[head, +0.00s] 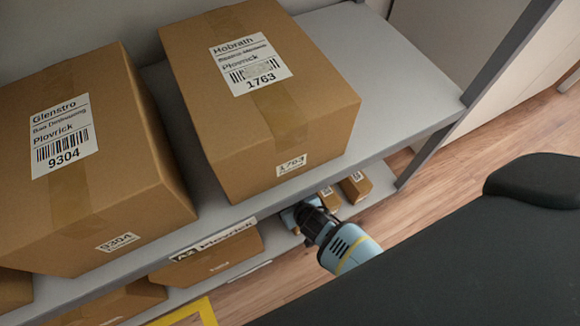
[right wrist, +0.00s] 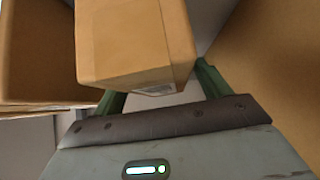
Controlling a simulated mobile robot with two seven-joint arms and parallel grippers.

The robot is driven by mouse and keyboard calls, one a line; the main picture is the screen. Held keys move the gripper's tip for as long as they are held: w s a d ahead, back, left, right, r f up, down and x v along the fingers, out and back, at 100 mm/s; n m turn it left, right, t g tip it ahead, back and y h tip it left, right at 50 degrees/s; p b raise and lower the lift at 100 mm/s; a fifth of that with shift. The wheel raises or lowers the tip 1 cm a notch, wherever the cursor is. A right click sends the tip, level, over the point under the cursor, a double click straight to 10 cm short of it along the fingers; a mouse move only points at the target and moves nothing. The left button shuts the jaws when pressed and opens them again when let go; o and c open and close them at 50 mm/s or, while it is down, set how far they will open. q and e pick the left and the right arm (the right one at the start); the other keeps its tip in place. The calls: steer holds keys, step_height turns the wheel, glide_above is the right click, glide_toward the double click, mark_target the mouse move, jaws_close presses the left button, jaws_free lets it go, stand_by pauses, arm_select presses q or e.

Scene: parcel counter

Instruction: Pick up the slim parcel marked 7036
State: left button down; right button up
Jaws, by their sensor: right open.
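No readable 7036 marking shows in either view. In the right wrist view, a plain brown parcel (right wrist: 135,45) stands between the two green fingers of my right gripper (right wrist: 158,82). The gripper is open, with a finger on each side of the parcel; I cannot tell whether either touches it. A small pale label at the parcel's lower edge is too small to read. In the head view, my right arm reaches toward the lower shelf, and the upper shelf's edge and the large parcel above hide the fingertips. My left gripper is not in view.
Large parcels marked 9304 (head: 95,190) and 1763 (head: 250,110) stand on the grey upper shelf (head: 385,85). Below, small parcels (head: 355,187) and wider parcels (head: 210,258) sit on the lower shelf. In the wrist view, an open-looking brown box (right wrist: 35,50) is close on the left.

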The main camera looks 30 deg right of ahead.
steer(key=shift+c, duration=0.3)
steer(key=c, duration=1.2)
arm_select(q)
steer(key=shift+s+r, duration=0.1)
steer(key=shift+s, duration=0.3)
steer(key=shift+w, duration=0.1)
arm_select(e)
steer(key=shift+r, duration=0.15)
